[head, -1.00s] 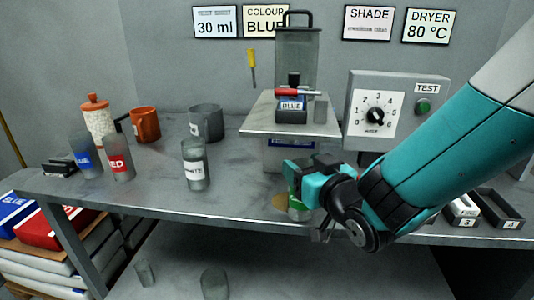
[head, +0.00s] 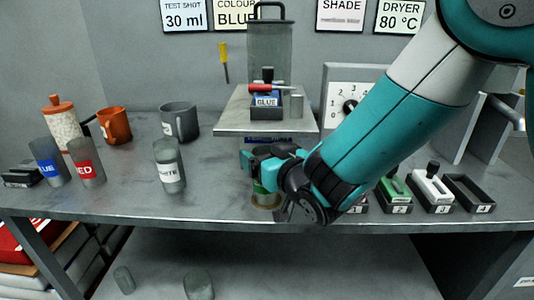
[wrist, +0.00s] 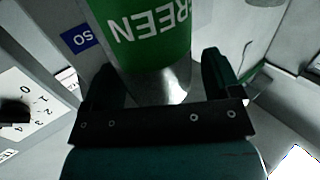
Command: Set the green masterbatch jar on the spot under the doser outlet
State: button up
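The green masterbatch jar (wrist: 150,40) is between the two fingers of my gripper (wrist: 160,85) in the wrist view, its GREEN label upside down there. The fingers look closed around its sides. In the head view my gripper (head: 264,170) is in front of the doser shelf, and only a sliver of the jar (head: 260,186) shows below it. A tan round spot (head: 266,202) lies on the bench directly below the jar. I cannot tell whether the jar's base touches it.
Blue (head: 48,162), red (head: 86,162) and white (head: 169,165) jars stand at left, with an orange mug (head: 115,126) and grey mug (head: 179,122) behind. Numbered trays (head: 470,194) stand at right. The bench between the white jar and my gripper is clear.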

jog(key=shift+s+d+r, duration=0.1)
jog(key=s+d+f+g+h+b, duration=0.1)
jog(key=s+d+f+g+b, duration=0.1)
jog(key=s+d+g, duration=0.3)
jog(key=s+d+f+g+h+b, duration=0.2)
jog(key=s+d+f+g+b, duration=0.1)
jog(key=s, duration=1)
jog(key=s+d+f+g+h+b, duration=0.2)
jog(key=s+d+g+b, duration=0.3)
jog(key=s, duration=0.5)
jog(key=shift+d+f+n+g, duration=0.4)
jog(key=shift+d+g, duration=0.5)
jog(key=shift+d, duration=0.2)
